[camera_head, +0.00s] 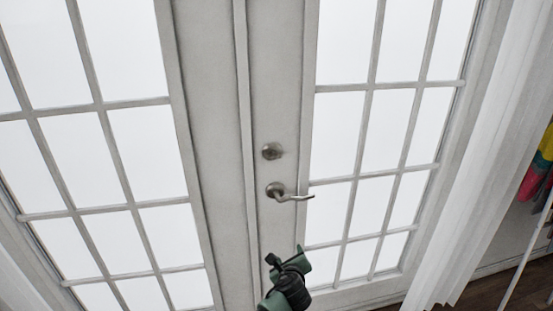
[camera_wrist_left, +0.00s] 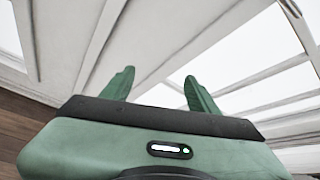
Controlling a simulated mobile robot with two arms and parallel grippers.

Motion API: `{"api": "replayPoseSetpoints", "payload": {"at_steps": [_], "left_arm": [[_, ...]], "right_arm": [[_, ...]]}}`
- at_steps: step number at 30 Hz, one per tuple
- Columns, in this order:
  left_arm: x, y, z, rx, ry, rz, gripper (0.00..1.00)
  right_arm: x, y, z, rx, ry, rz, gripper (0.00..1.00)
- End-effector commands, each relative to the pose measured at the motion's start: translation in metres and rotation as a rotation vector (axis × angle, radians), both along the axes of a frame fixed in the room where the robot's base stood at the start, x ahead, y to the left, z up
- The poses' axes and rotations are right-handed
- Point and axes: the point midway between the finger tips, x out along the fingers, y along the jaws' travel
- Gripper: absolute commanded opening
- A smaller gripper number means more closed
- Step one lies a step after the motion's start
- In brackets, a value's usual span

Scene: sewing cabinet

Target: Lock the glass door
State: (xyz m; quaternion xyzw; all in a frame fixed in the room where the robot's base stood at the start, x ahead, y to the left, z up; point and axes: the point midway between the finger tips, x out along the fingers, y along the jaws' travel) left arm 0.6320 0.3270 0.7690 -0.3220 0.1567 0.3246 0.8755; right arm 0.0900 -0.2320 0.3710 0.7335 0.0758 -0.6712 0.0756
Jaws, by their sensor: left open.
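The glass door is a white double door with gridded panes; its right leaf (camera_head: 282,98) carries the hardware in the head view. A round metal deadbolt lock (camera_head: 272,151) sits above a metal lever handle (camera_head: 288,193), which points right. My left gripper (camera_head: 286,258) is green and black, below the handle and apart from it in the picture. In the left wrist view its two green fingers (camera_wrist_left: 158,88) are spread with nothing between them. The white door frame and panes are behind them. My right gripper is in neither view.
The left door leaf (camera_head: 200,100) appears closed beside the right one. A white curtain (camera_head: 475,170) hangs at the right. Colourful hanging items (camera_head: 537,170) are at the far right, above a dark wooden floor (camera_head: 505,285).

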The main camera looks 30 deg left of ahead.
Motion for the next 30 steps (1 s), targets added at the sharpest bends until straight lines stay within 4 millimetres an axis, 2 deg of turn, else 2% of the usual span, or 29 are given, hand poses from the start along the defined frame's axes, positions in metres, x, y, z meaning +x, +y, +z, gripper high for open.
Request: {"api": "replayPoseSetpoints", "payload": {"at_steps": [1, 3, 4, 6, 9, 10, 12, 15, 24, 30], "left_arm": [[0.02, 0.009, 0.057, 0.134, -0.036, -0.019, 0.6], [0.032, 0.02, 0.126, 0.318, -0.052, -0.023, 0.6], [0.034, 0.025, 0.153, 0.386, -0.057, -0.016, 0.6], [0.034, 0.033, 0.205, 0.52, -0.059, 0.007, 0.6], [0.028, 0.041, 0.258, 0.649, -0.053, 0.045, 0.6], [0.026, 0.043, 0.268, 0.675, -0.05, 0.055, 0.6], [0.023, 0.047, 0.284, 0.714, -0.044, 0.071, 0.6], [0.026, 0.053, 0.293, 0.738, -0.038, 0.08, 0.6], [0.058, 0.087, 0.292, 0.736, -0.035, 0.08, 0.6], [0.073, 0.1, 0.291, 0.735, -0.037, 0.076, 0.6]], "right_arm": [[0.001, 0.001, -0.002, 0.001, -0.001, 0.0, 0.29], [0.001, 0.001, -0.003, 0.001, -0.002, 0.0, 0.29], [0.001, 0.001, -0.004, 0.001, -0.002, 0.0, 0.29], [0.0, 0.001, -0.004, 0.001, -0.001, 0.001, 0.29], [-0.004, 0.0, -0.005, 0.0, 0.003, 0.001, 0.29], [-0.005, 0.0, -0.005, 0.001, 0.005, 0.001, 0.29], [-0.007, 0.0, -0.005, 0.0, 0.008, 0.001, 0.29], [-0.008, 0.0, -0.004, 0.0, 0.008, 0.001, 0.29], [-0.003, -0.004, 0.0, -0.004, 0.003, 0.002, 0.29], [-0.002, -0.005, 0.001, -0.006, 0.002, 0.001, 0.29]]}}
